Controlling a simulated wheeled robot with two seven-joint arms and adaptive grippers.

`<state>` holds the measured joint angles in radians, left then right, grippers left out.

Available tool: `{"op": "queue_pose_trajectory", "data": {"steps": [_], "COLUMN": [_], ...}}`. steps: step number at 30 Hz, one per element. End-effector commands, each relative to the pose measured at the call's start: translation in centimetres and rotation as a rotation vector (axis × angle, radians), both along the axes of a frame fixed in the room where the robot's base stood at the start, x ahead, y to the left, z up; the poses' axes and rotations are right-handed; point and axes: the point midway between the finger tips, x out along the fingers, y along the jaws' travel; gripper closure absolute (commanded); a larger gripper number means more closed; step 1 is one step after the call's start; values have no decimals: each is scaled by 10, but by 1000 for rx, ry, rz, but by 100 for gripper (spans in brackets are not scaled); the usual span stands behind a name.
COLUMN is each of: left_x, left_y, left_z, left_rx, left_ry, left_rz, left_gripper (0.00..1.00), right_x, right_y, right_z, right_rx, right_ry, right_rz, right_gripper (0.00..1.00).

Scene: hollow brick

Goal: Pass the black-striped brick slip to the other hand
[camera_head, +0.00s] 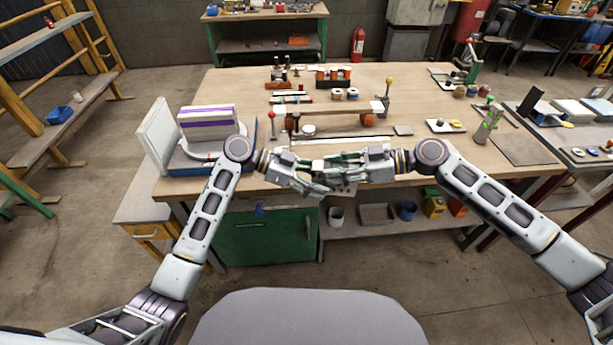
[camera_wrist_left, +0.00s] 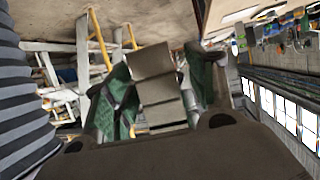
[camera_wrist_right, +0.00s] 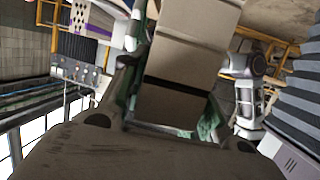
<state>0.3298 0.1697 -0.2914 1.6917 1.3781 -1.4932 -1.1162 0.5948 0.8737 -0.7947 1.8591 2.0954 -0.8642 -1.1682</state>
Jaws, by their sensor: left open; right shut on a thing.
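The brick slip is a flat grey-brown piece crossed by dark bands, seen between the fingers in the left wrist view (camera_wrist_left: 155,88) and in the right wrist view (camera_wrist_right: 190,58). My right gripper (camera_head: 340,160) is shut on it. My left gripper (camera_head: 318,168) is open, and its green-padded fingers stand on either side of the slip, apparently without gripping it. The two grippers face each other tip to tip above the front edge of the workbench. In the head view the fingers mostly hide the slip.
The wooden workbench (camera_head: 232,92) lies behind the grippers. A pale hollow brick with a purple stripe (camera_head: 208,124) stands at its left. A small raised shelf (camera_head: 335,107), jars and tools stand farther back. A green cabinet (camera_head: 265,236) is under the bench.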

Motion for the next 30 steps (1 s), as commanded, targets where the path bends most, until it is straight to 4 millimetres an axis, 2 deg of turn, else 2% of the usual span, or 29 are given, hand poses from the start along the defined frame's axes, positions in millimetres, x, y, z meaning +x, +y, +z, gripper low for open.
{"op": "queue_pose_trajectory", "data": {"steps": [3, 9, 21, 30], "left_x": [-1, -2, -2, -2], "left_y": [-12, -24, -27, -27], "left_z": [-5, -10, -12, -12], "left_rx": [-1, -1, 0, 0], "left_ry": [2, 1, 0, 0], "left_rz": [-1, -1, -1, -1], "left_gripper": [44, 44, 44, 82], "right_x": [0, 0, 0, 0], "right_y": [0, 0, 0, 0], "right_z": [1, 1, 1, 1], "right_rx": [1, 1, 1, 1], "right_ry": [-1, -1, -1, -1], "right_rz": [0, 0, 0, 0], "right_gripper": [100, 100, 100, 100]}}
